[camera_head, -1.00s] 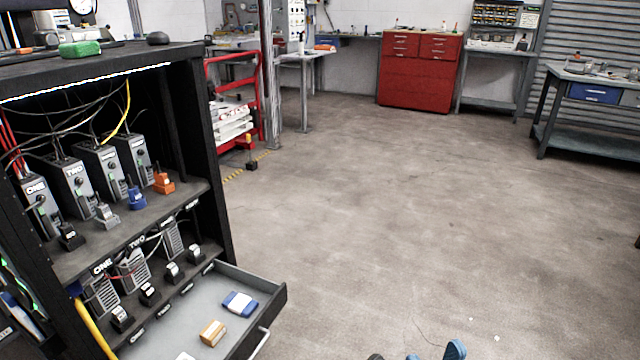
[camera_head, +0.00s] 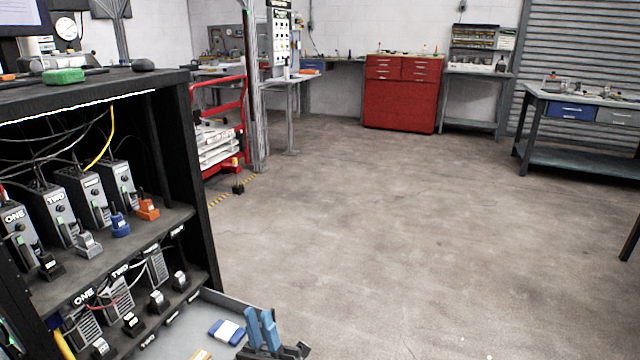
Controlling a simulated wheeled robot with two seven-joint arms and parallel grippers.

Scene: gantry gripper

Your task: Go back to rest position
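My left gripper (camera_head: 260,318) shows at the bottom edge, with two blue fingers pointing up, close together in this view. I see nothing held between them, but the angle does not show how far apart they are. It is just right of the blue and white box (camera_head: 227,331) in the open drawer, seemingly over the drawer's right side. My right gripper is not in view.
A black cabinet (camera_head: 172,110) stands at left, with grey units, plugs and cables on its shelves. Its drawer (camera_head: 222,299) is pulled out. The floor (camera_head: 400,230) is clear to the red tool chest (camera_head: 400,103) and the workbench (camera_head: 580,160).

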